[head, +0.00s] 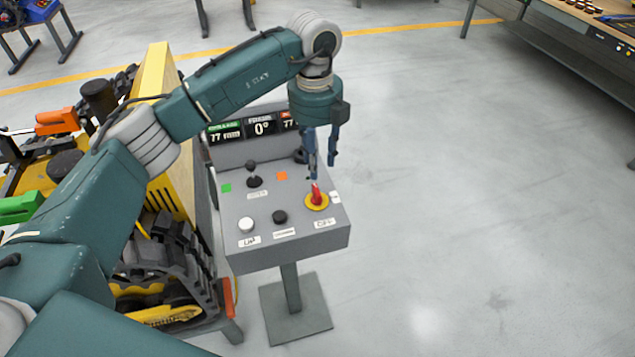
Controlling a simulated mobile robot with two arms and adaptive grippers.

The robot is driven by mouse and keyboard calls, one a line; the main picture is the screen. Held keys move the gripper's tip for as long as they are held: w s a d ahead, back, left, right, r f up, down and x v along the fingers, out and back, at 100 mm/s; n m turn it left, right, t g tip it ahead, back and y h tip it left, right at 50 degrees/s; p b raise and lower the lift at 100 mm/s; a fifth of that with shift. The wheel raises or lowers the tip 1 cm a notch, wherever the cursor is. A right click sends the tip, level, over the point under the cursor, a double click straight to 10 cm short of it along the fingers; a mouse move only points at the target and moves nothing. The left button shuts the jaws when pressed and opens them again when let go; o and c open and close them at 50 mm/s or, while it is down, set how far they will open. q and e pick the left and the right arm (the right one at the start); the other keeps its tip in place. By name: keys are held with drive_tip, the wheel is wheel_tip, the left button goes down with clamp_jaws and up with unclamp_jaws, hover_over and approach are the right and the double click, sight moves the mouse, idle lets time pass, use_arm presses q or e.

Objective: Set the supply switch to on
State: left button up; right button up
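A red rotary switch (316,197) on a yellow round plate sits at the right front of the grey control panel (300,241). Nothing shows between the fingers. My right gripper is not in view.
The panel also has a black joystick (254,177), a white button (246,224), a black button (280,216) and a display (262,126). A yellow tracked machine (161,290) stands close at left. Open floor lies to the right; a workbench (590,40) is at the far right.

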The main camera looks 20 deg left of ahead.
sight(315, 190)
use_arm(q)
drive_tip(key=f+p, duration=0.1)
drive_tip(key=f, duration=0.2)
drive_tip(key=f+p, duration=0.1)
drive_tip(key=f, duration=0.2)
drive_tip(key=f+p, duration=0.1)
drive_tip(key=f, duration=0.2)
drive_tip(key=shift+s+a, duration=0.15)
drive_tip(key=shift+a, duration=0.1)
drive_tip(key=shift+f, duration=0.6)
clamp_jaws()
